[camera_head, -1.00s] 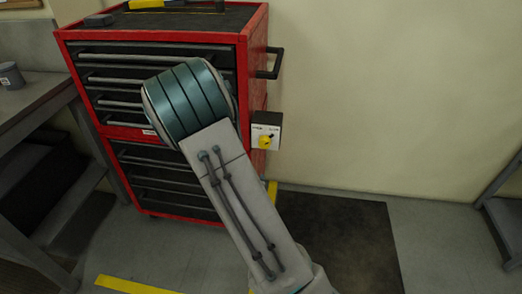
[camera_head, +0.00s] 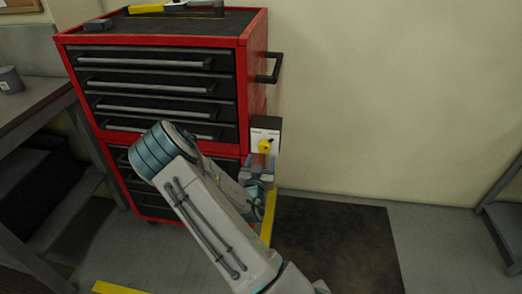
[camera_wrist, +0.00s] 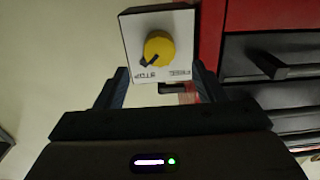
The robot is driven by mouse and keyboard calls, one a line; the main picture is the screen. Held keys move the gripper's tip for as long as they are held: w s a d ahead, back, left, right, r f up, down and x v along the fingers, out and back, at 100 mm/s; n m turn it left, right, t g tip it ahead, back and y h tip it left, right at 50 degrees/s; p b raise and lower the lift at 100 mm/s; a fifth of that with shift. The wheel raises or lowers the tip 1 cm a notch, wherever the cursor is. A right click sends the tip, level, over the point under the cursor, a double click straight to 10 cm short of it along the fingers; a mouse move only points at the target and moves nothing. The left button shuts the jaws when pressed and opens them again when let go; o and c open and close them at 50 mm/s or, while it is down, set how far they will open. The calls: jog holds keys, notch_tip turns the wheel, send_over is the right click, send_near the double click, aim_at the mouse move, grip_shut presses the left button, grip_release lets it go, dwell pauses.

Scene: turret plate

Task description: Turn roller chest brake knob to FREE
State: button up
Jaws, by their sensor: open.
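The red roller chest (camera_head: 243,97) stands at the left in the head view. On its right side is a pale brake box (camera_head: 276,146) with a yellow brake knob (camera_head: 264,146). In the wrist view the knob (camera_wrist: 159,47) appears upside down, and its black pointer aims at the label at lower left, which seems to read STOP. The other label, at lower right, is hard to read. My gripper (camera_wrist: 160,71) is open and empty, its fingers either side of the box's lower picture edge, apart from the knob. In the head view it is just below the box, partly hidden by my arm.
A side handle (camera_head: 270,66) juts from the chest above the box. Tools lie on the chest top. A grey workbench (camera_head: 35,98) is at the left. A dark mat (camera_head: 340,240) and yellow floor tape (camera_head: 125,287) lie on the floor. The wall at right is bare.

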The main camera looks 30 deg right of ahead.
aim_at(263, 149)
jog(key=x, duration=0.6)
jog(key=shift+c, duration=0.3)
jog(key=c, duration=0.9)
